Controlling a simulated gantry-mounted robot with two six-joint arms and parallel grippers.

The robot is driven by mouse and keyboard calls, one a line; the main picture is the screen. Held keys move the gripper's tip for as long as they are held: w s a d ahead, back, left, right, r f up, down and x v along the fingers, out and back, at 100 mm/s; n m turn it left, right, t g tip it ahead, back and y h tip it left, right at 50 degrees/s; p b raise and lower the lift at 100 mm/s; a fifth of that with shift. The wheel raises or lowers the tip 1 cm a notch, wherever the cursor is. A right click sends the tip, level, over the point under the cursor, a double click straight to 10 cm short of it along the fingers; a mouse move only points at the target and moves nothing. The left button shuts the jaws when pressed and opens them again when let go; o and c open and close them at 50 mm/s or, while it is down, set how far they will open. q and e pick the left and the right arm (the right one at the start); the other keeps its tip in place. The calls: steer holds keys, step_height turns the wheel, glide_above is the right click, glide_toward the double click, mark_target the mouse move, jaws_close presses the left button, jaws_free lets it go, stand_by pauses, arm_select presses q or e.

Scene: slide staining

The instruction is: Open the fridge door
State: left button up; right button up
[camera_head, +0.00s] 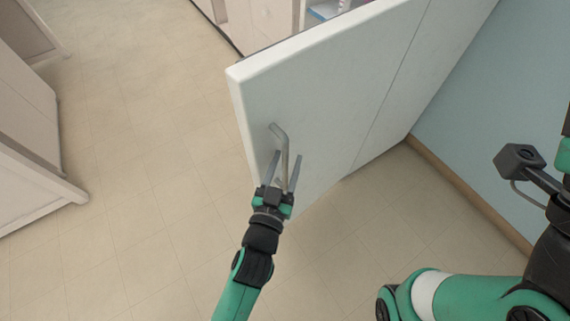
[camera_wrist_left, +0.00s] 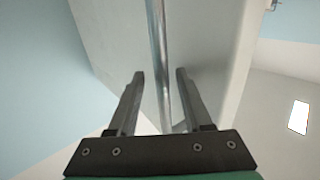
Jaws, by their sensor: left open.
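The fridge door (camera_head: 330,90) is a large white panel with a grey bar handle (camera_head: 283,145) near its left edge. My left gripper (camera_head: 287,154) is at the handle, with its fingers open on either side of it. In the left wrist view the handle (camera_wrist_left: 158,45) runs lengthwise between the two spread fingers (camera_wrist_left: 160,72), with gaps on both sides. No grip on it shows. The fridge's inside is hidden from the head view. My right gripper's fingers do not show in either view.
Tiled floor (camera_head: 130,170) is clear to the left of the door. Pale cabinets (camera_head: 25,120) stand at the far left, and another cabinet (camera_head: 240,22) stands behind the door. A blue wall (camera_head: 500,110) with a brown baseboard (camera_head: 470,195) is on the right.

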arm_select(q)
steer(key=shift+s, duration=0.25)
steer(key=p+v, duration=0.2)
steer(key=v, duration=0.9)
